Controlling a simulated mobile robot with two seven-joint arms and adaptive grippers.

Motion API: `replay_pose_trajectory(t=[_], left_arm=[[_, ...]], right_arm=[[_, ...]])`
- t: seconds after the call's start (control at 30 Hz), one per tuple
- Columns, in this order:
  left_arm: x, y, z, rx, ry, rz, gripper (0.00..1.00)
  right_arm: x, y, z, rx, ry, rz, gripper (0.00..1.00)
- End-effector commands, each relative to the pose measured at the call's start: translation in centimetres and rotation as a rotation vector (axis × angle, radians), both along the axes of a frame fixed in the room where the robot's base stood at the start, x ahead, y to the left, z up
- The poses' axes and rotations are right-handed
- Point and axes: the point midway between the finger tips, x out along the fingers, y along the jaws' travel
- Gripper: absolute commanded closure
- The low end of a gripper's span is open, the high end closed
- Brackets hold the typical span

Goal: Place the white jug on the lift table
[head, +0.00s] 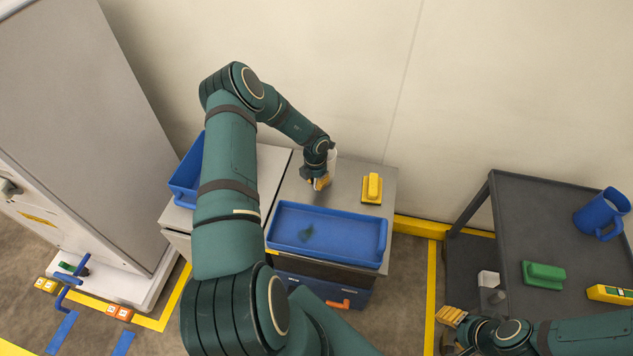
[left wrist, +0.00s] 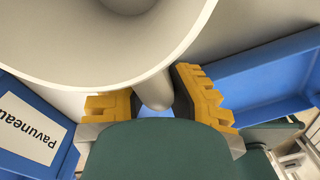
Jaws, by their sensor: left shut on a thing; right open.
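The white jug (head: 333,160) is mostly hidden behind my left gripper (head: 318,182) in the head view. In the left wrist view the jug (left wrist: 60,45) fills the top, and its handle (left wrist: 155,92) lies between the yellow fingers of my left gripper (left wrist: 155,108), which is shut on it. The jug is over the back of a grey-topped table (head: 345,178) with a blue base and orange pedal, which looks like the lift table. I cannot tell whether the jug touches the top. My right gripper (head: 449,329) is open, low beside the dark cart.
A blue tray (head: 325,250) covers the table's front; a yellow block (head: 372,187) sits at its back right. A blue bin (head: 186,178) stands on the adjoining surface. The dark cart (head: 520,215) holds a blue jug (head: 598,216), a green brush-like thing (head: 543,273) and a yellow tool (head: 610,294).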

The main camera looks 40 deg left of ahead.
Motion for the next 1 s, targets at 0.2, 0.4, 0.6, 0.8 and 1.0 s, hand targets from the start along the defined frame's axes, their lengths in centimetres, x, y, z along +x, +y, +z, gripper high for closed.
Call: replay_pose_trajectory(t=[0.2,0.4,0.6,0.8,1.0], left_arm=[[-0.1,0.0,0.0,-0.001,0.001,0.001,0.57],[-0.1,0.0,0.1,-0.001,0.001,0.001,0.57],[0.0,0.1,1.5,0.0,-0.001,0.002,0.57],[-0.1,0.3,5.5,0.001,-0.002,0.002,0.57],[-0.1,0.3,9.3,0.0,-0.001,0.001,0.57]], right_arm=[[0.0,0.0,0.1,0.0,0.0,0.0,0.53],[0.0,0.0,0.1,0.0,0.0,0.0,0.53],[-0.1,0.0,0.5,0.0,0.002,0.001,0.53],[-0.3,0.0,1.6,0.001,0.006,0.001,0.53],[-0.5,0.1,2.6,0.003,0.011,0.002,0.53]])
